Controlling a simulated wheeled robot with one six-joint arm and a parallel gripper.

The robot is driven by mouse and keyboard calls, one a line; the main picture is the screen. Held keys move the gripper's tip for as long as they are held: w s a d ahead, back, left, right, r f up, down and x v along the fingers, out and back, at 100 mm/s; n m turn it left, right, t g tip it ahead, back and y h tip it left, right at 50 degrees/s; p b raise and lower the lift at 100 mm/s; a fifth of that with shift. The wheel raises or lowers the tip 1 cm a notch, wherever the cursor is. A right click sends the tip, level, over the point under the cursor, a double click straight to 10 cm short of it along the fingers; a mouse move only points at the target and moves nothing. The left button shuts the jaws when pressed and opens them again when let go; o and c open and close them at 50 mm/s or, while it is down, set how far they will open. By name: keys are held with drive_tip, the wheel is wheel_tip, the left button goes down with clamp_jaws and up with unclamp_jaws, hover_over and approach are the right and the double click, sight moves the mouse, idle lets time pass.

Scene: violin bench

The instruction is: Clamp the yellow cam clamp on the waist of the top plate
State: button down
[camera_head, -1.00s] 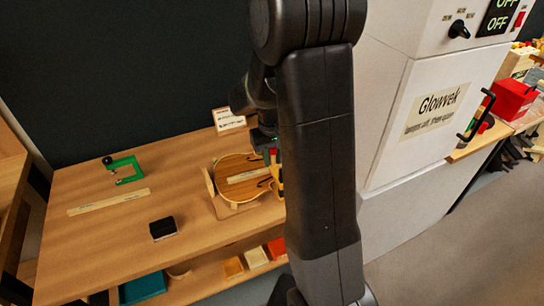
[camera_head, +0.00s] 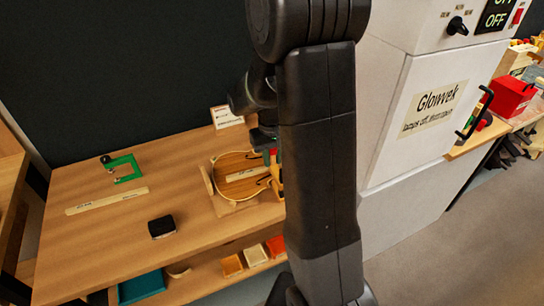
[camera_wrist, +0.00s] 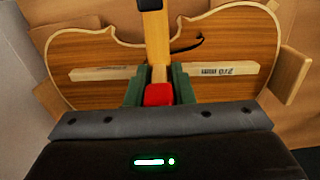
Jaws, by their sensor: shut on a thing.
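The top plate (camera_head: 232,185) lies flat on the bench, partly hidden behind my arm in the head view. In the wrist view the plate (camera_wrist: 88,52) spans the picture, with a pale labelled strip (camera_wrist: 100,73) lying across it. The yellow cam clamp (camera_wrist: 157,45) is a yellow-wood bar with a dark part at its top and a red part (camera_wrist: 158,94) near my fingers. My gripper (camera_wrist: 159,85) is shut on it, its green fingers on either side. The clamp appears over the plate's narrow middle at the edge; I cannot tell whether its jaws touch the plate.
A green clamp (camera_head: 122,171), a labelled wooden strip (camera_head: 107,201) and a black block (camera_head: 162,227) sit on the bench at left, with free room between them. A small sign (camera_head: 227,117) stands behind the plate. A white cabinet (camera_head: 405,150) stands right of my arm.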

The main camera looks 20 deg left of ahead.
drive_tip(key=shift+s+d, duration=0.1)
drive_tip(key=shift+s+d+b, duration=0.35)
drive_tip(key=shift+s+d, duration=1.1)
drive_tip(key=shift+d, duration=0.25)
drive_tip(key=shift+r, duration=0.15)
wheel_tip(320, 180, up, 7)
drive_tip(key=p, duration=0.5)
drive_tip(key=shift+p, duration=0.4)
drive_tip(key=shift+f, duration=0.2)
